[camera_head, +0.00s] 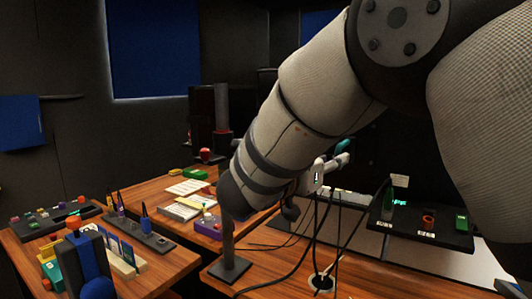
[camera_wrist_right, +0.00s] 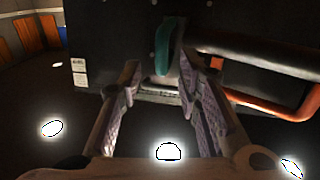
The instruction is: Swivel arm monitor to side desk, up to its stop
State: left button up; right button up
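My right gripper (camera_wrist_right: 166,70) is open in the right wrist view, its two padded fingers pointing at a teal upright handle (camera_wrist_right: 168,45). The handle is on or by a large dark panel (camera_wrist_right: 110,40), which looks like the monitor; the handle shows between the fingertips, and I cannot tell whether they touch it. In the head view my right arm crosses the middle and hides most of the monitor and its mount. A small teal piece (camera_head: 343,147) shows beyond the arm. A dark post on a square foot (camera_head: 230,267) stands on the desk. My left gripper is not in view.
The side desk (camera_head: 175,262) at left carries pens, a button strip (camera_head: 50,222) and a blue device (camera_head: 92,262). Cables (camera_head: 318,240) run over the main desk near a switch panel (camera_head: 425,225). An orange-and-black bar (camera_wrist_right: 285,108) lies right of my fingers.

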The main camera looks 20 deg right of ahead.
aim_at(336, 155)
jog(key=x, duration=0.4)
jog(key=shift+w, duration=0.15)
jog(key=c, duration=0.7)
grip_shut()
jog(key=shift+w+f, duration=0.1)
